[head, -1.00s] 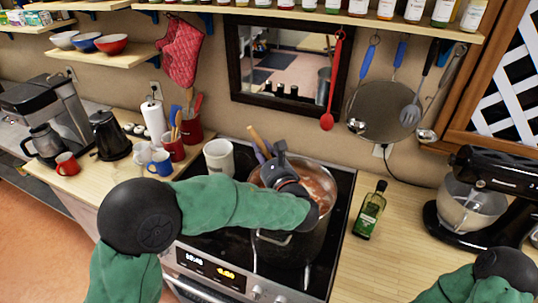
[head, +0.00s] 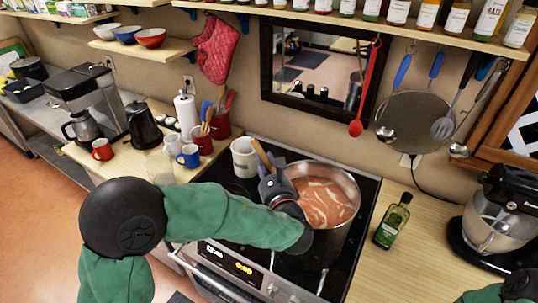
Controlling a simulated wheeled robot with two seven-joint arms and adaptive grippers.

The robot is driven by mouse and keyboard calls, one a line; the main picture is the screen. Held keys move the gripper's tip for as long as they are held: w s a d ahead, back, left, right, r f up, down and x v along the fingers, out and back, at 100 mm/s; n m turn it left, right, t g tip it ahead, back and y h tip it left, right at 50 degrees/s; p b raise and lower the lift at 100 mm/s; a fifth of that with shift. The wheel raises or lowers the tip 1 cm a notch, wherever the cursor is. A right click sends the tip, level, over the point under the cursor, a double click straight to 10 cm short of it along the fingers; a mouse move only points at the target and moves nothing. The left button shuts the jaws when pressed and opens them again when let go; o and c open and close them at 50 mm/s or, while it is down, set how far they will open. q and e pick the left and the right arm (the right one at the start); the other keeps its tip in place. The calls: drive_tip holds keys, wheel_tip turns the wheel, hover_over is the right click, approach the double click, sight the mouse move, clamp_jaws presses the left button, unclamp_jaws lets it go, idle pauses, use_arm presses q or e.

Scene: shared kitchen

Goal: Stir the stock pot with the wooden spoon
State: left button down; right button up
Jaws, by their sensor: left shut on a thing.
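The stock pot (head: 345,232) stands on the stove, filled with orange-brown stock (head: 325,203) with pale swirls. My left gripper (head: 272,182) is at the pot's left rim, shut on the wooden spoon (head: 262,154). The spoon's handle sticks up above the fingers, tilted to the left. Its lower end is hidden behind the gripper, so I cannot tell whether it is in the stock. My left forearm covers the pot's front left side. My right gripper is out of view; only part of that arm shows at the bottom right corner.
A white canister (head: 244,158) stands on the stove left of the pot. A green bottle (head: 392,222) stands on the counter to the right, with a stand mixer (head: 500,215) beyond it. Ladles and a red spoon (head: 357,125) hang on the back wall. The counter around the bottle is mostly clear.

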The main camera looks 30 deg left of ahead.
use_arm(q)
drive_tip(key=shift+w+d+p+v, duration=0.1)
drive_tip(key=shift+p+v, duration=0.3)
drive_tip(key=shift+v, duration=0.95)
drive_tip(key=shift+w+d+p+v, duration=0.15)
drive_tip(key=shift+p+v, duration=0.25)
drive_tip(key=shift+v, duration=0.95)
drive_tip(key=shift+w+d, duration=1.8)
drive_tip(key=shift+w, duration=2.4)
drive_tip(key=s+a+b, duration=0.1)
drive_tip(key=a, duration=0.1)
drive_tip(key=s+a+b, duration=0.1)
drive_tip(key=a, duration=0.2)
drive_tip(key=s+a+b, duration=0.1)
drive_tip(key=a, duration=0.2)
drive_tip(key=shift+a+r+b, duration=0.1)
drive_tip(key=shift+a+b, duration=0.1)
drive_tip(key=shift+b, duration=0.15)
drive_tip(key=shift+s+a, duration=0.1)
drive_tip(key=shift+s, duration=0.2)
drive_tip(key=v, duration=0.6)
drive_tip(key=shift+s+d+r, duration=0.1)
drive_tip(key=shift+s+d, duration=0.1)
drive_tip(key=shift+d, duration=0.4)
drive_tip(key=w+d, duration=0.4)
drive_tip(key=shift+w+d+b, duration=0.35)
drive_tip(key=shift+d+b, duration=0.05)
